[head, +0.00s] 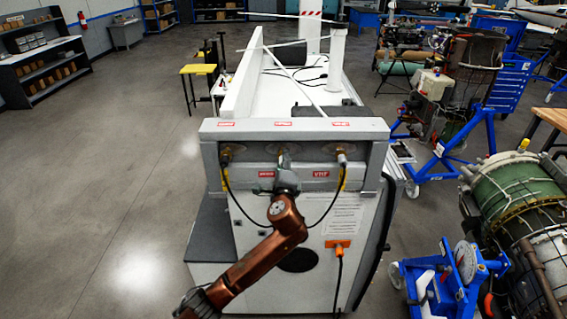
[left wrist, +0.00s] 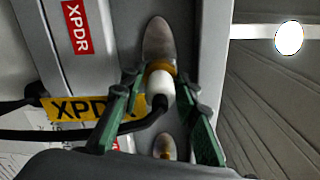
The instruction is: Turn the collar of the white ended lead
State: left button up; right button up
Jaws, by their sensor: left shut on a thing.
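The white ended lead (left wrist: 160,82) shows in the left wrist view, with a white plug end, a gold collar (left wrist: 160,66) and a black cable bending away to the left. A yellow XPDR tag (left wrist: 75,107) shows beside the cable, partly behind a finger. My left gripper (head: 284,165) is at the middle socket of the grey panel in the head view. In the left wrist view its green fingers (left wrist: 159,78) are on both sides of the collar and white end, shut on them. The exact finger contact is partly hidden. My right gripper is not in view.
The grey cabinet (head: 375,130) has red labels and further leads at a left socket (head: 226,154) and a right socket (head: 341,157). An orange plug (head: 338,244) is on its front below. A green engine (head: 510,190) stands at right.

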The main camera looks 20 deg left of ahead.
pick_arm(q)
jog(key=shift+n, duration=0.4)
jog(key=o, duration=1.2)
jog(key=v, duration=1.2)
